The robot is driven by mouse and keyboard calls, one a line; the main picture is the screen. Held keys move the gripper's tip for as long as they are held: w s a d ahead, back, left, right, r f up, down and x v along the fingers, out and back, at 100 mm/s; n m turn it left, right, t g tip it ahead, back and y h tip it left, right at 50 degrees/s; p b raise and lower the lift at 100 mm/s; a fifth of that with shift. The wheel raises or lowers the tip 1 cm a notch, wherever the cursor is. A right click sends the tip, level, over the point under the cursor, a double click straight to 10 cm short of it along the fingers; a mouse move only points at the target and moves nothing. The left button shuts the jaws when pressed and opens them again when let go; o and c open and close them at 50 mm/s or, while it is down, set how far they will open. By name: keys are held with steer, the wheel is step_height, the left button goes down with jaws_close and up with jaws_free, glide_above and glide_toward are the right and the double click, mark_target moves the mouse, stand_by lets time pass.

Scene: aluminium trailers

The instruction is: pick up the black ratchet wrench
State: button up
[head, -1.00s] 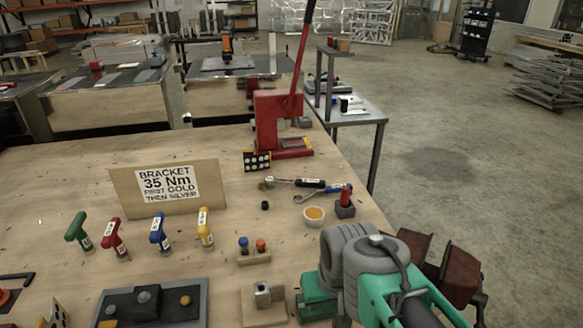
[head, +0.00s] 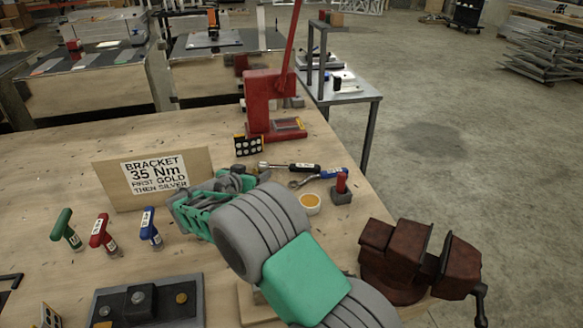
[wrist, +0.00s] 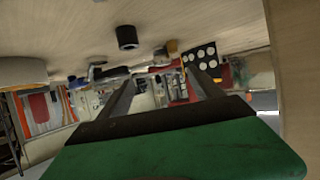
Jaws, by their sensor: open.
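The black ratchet wrench (head: 304,167) lies on the wooden table with its silver head to the left and its black handle to the right. A blue-handled wrench (head: 325,175) lies close to it on the near right side. My gripper (head: 243,178) is low over the table, just left of the ratchet's head. In the wrist view my gripper's two fingers (wrist: 160,77) are apart with nothing held between them. That view is upside down and skims the table; the ratchet cannot be clearly made out there.
A small black cylinder (wrist: 127,37) stands near the fingers. The sign (head: 154,176) is left, the rusty vise (head: 405,262) front right.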

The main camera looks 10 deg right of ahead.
mark_target(264, 166)
steer(key=shift+w+f, duration=0.1)
steer(key=shift+w, duration=0.3)
steer(key=p+x, duration=0.2)
steer(key=x, duration=0.5)
steer(key=shift+d+f, duration=0.15)
steer(key=shift+d, duration=0.05)
steer(key=shift+c, duration=0.6)
steer(key=shift+s, duration=0.1)
jaws_close()
